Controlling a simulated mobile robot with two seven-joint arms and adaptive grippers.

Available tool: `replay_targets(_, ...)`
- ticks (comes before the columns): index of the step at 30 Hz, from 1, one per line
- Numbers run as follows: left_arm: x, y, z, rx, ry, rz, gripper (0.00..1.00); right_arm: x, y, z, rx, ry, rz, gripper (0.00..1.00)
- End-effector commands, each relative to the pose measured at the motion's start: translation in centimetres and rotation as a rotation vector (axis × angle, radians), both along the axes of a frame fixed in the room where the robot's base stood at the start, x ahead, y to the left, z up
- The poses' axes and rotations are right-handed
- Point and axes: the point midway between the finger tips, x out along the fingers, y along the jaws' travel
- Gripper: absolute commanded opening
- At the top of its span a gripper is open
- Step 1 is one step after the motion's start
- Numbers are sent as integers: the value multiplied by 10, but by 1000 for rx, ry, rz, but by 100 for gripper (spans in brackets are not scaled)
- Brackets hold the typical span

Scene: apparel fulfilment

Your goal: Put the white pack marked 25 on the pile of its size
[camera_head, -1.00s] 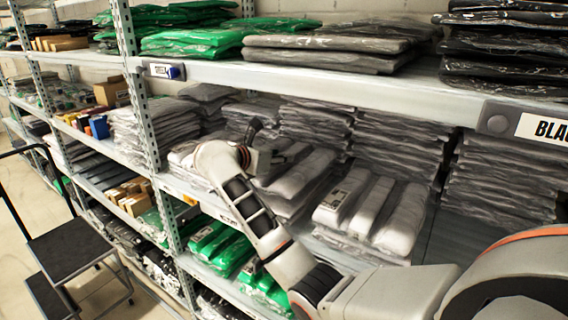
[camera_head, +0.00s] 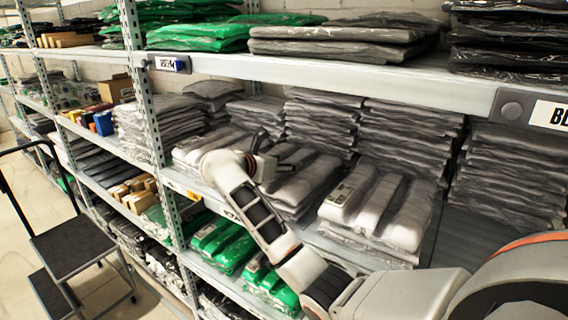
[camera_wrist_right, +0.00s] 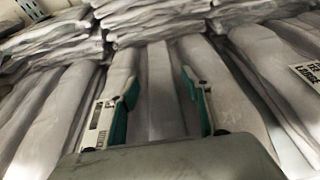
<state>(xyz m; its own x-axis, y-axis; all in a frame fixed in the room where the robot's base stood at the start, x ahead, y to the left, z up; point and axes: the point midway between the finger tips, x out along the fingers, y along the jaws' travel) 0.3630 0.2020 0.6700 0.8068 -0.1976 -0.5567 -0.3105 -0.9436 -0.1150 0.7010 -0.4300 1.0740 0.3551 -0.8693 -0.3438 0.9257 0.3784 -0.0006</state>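White packs in clear film lie in piles on the middle shelf. One low pile (camera_head: 305,188) is under my right gripper (camera_head: 272,156). Another low pile (camera_head: 392,212), with a label on top, is to its right. In the right wrist view my right gripper (camera_wrist_right: 160,92) has its two green-padded fingers apart over the folds of a white pack (camera_wrist_right: 160,100); whether it touches is unclear. A label (camera_wrist_right: 101,125) shows beside the left finger, too small to read. A pack at the right (camera_wrist_right: 265,75) has a label that seems to read X-LARGE. No 25 is legible. My left gripper is out of view.
Taller grey-white piles (camera_head: 400,135) stand behind. The upper shelf edge (camera_head: 340,78) runs above the arm, bearing green and dark packs. A shelf upright (camera_head: 146,85) stands to the left. Green packs (camera_head: 222,243) lie below. A black step stool (camera_head: 72,248) is on the floor.

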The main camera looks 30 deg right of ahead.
Motion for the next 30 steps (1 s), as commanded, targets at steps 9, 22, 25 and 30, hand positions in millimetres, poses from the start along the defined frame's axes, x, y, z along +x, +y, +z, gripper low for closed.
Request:
replay_targets(9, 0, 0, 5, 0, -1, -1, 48, 0, 1, 5, -1, -1, 1, 48)
replay_targets(22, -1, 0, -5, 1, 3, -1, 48, -29, 73, 30, 4, -2, 3, 48)
replay_targets(25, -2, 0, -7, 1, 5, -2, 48, -35, 86, 35, 4, 0, 2, 48)
replay_targets(30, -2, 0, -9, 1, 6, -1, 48, -41, 101, 42, 1, -1, 1, 48)
